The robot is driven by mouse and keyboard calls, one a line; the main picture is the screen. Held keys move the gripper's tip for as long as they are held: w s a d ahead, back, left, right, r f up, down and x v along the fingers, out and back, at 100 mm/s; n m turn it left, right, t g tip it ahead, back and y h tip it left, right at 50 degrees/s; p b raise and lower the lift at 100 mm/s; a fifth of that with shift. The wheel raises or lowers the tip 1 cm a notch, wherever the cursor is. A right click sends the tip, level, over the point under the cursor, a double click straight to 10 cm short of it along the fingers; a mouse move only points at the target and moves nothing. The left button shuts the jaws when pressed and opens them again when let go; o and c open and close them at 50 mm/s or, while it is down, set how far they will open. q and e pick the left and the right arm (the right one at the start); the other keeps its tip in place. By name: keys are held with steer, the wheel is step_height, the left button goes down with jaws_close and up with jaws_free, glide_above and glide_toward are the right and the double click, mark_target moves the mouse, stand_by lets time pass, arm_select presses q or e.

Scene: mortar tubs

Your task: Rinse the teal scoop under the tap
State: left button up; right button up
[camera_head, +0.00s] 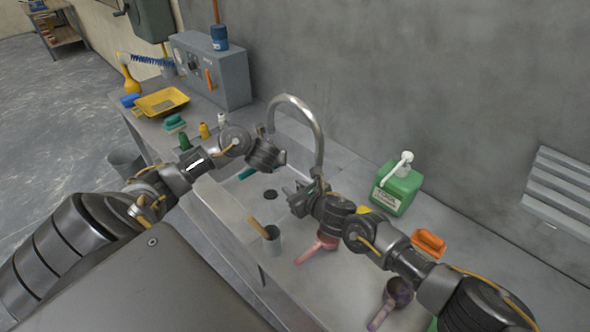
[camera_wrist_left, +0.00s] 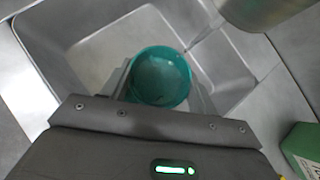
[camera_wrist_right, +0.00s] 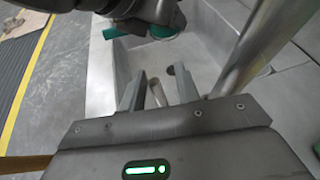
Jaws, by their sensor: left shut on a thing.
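The teal scoop (camera_head: 247,173) is held over the metal sink (camera_head: 232,198). In the left wrist view its round bowl (camera_wrist_left: 160,77) shows from above, between the fingers of my left gripper (camera_head: 268,168), which is shut on it. The curved metal tap (camera_head: 300,106) arches over the sink; its pipe end shows near the scoop in the left wrist view (camera_wrist_left: 262,10). A thin pale streak lies between them; I cannot tell if it is water. My right gripper (camera_head: 297,200) is open beside the tap's base. A pale stick-like part (camera_wrist_right: 158,95) shows between its fingers.
A yellow tray (camera_head: 162,102) lies far left.

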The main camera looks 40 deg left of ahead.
jaws_close()
steer(key=shift+d, duration=0.1)
steer(key=shift+d+r+y, duration=0.15)
steer(key=shift+d+y, duration=0.35)
steer(key=shift+y, duration=0.3)
steer(key=shift+s, duration=0.1)
jaws_free()
